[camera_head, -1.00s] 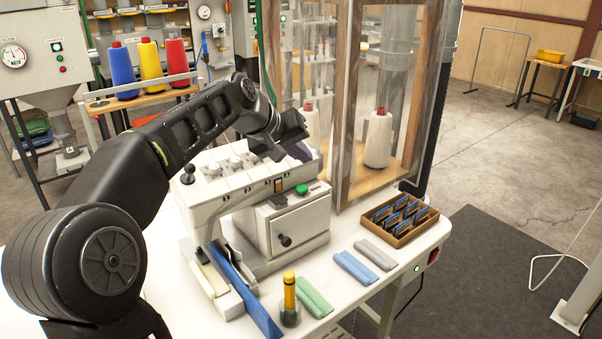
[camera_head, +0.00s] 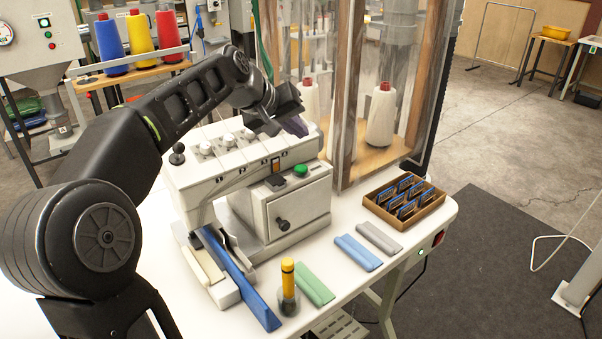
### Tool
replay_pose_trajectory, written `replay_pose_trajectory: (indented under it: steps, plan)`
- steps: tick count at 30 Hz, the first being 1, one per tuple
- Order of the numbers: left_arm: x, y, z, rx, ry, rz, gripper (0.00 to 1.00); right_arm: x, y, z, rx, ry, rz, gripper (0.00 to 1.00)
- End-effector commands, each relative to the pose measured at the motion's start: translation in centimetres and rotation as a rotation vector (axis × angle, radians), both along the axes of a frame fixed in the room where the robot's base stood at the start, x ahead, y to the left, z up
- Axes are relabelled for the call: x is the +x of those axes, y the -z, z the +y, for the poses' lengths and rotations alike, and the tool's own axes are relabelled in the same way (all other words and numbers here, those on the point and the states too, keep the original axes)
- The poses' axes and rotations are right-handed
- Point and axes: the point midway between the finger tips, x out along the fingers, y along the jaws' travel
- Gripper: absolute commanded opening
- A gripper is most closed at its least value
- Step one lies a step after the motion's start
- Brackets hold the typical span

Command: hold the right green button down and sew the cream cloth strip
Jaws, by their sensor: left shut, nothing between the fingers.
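The white sewing machine (camera_head: 238,160) stands on the table, with a green button (camera_head: 300,169) on top of the box at its right side. A dark button (camera_head: 275,181) sits left of the green one. My left gripper (camera_head: 298,126) is shut and empty, above the machine's right end and apart from the green button. A narrow cream piece (camera_head: 203,264) lies at the machine's front left, beside a long blue strip (camera_head: 243,286); I cannot tell whether it is the cream cloth strip or part of the machine. The needle area is partly hidden. My right gripper is out of view.
Green (camera_head: 314,291), light blue (camera_head: 357,252) and grey (camera_head: 379,237) strips lie on the white table (camera_head: 330,318). A wooden box (camera_head: 404,201) is at the right. A framed clear cabinet (camera_head: 345,100) rises behind.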

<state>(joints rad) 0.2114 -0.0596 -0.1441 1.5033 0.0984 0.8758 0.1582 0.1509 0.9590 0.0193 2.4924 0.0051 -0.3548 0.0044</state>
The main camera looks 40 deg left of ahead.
Motion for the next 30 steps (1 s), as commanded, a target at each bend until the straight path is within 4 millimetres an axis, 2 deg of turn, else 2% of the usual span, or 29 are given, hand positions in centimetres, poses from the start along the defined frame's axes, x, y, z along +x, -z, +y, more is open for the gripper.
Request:
replay_pose_trajectory:
  steps: [1,3,12,30]
  plan:
    - [0.0,1.3,0.0,0.0,0.0,0.0,0.0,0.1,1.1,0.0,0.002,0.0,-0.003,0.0]
    - [0.0,2.3,0.0,0.0,0.0,0.0,0.0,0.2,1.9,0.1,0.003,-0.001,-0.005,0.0]
    - [0.0,5.5,0.0,-0.001,-0.001,0.0,0.0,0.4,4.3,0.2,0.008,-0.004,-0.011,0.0]
    - [0.0,6.0,0.0,0.0,0.0,0.0,0.0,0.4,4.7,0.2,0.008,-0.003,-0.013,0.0]
